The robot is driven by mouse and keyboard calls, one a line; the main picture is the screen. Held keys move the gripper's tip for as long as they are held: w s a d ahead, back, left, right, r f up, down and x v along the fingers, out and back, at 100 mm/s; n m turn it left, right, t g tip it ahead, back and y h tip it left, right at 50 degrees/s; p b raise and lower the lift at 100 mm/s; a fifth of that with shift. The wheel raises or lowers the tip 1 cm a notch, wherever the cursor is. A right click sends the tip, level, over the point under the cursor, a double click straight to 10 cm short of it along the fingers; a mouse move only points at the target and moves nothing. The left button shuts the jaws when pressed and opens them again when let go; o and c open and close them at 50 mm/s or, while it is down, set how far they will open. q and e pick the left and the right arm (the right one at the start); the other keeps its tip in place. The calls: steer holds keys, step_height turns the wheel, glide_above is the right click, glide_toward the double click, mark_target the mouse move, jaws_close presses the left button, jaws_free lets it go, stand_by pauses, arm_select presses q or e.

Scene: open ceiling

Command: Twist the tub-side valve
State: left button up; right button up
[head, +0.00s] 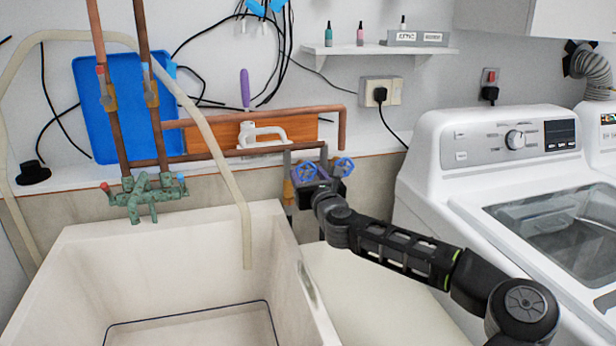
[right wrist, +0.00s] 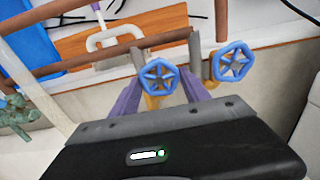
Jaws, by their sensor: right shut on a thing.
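Two blue handwheel valves sit side by side on pipes behind the gap between the tub and the washer. The tub-side valve (head: 306,171) is the left one, and it also shows in the right wrist view (right wrist: 158,76). The other valve (head: 344,167) is just to its right, and it stands clear of the fingers in the right wrist view (right wrist: 235,61). My right gripper (right wrist: 160,88) has its purple fingers on either side of the tub-side valve and is shut on it. The lower part of that valve is hidden behind the gripper body. My left gripper is not in view.
The beige tub (head: 75,255) with a hose (head: 246,235) hanging into it is on the left. A green faucet (head: 145,195) is at its back. The white washer (head: 430,165) stands on the right. Copper pipes (head: 235,113) run along the wall above the valves.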

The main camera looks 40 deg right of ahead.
steer(key=c, duration=0.7)
steer(key=shift+n, duration=0.4)
